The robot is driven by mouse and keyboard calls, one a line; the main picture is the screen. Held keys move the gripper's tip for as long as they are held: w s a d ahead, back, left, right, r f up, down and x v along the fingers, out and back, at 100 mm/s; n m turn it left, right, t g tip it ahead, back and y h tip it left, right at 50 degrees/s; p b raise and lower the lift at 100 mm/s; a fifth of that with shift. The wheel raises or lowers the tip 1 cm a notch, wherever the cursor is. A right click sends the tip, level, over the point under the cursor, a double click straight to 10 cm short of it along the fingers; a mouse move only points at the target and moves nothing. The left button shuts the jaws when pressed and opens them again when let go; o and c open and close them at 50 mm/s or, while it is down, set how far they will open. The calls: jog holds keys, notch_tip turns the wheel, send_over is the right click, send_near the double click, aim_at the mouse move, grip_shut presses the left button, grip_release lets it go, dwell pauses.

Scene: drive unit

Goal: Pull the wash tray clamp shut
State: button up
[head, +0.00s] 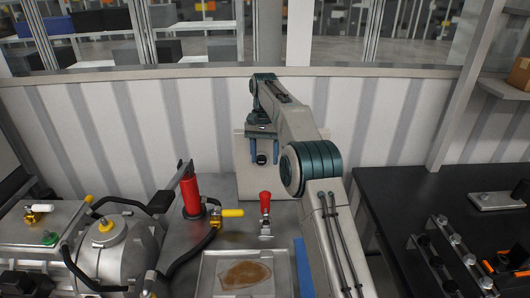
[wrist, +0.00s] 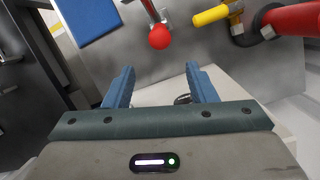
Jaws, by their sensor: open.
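The clamp is a red-handled lever (head: 265,203) on a metal mount at the back edge of the wash tray (head: 207,272). Its handle stands roughly upright. In the wrist view the handle's red end (wrist: 159,37) lies just beyond the fingertips, near the middle. My gripper (head: 262,156) is above and behind the clamp, near the pale back panel, and points down. Its two blue fingers, also in the wrist view (wrist: 160,75), are apart with nothing held between them. The tray holds a brown puddle or stain.
A red cylinder (head: 192,196) with a lever and a yellow-handled valve (head: 231,213) stand left of the clamp. A blue strip (head: 304,268) lies right of the tray. A grey machine (head: 120,250) with black hoses is at left. A black bench (head: 400,200) is at right.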

jog(key=shift+r, duration=0.25)
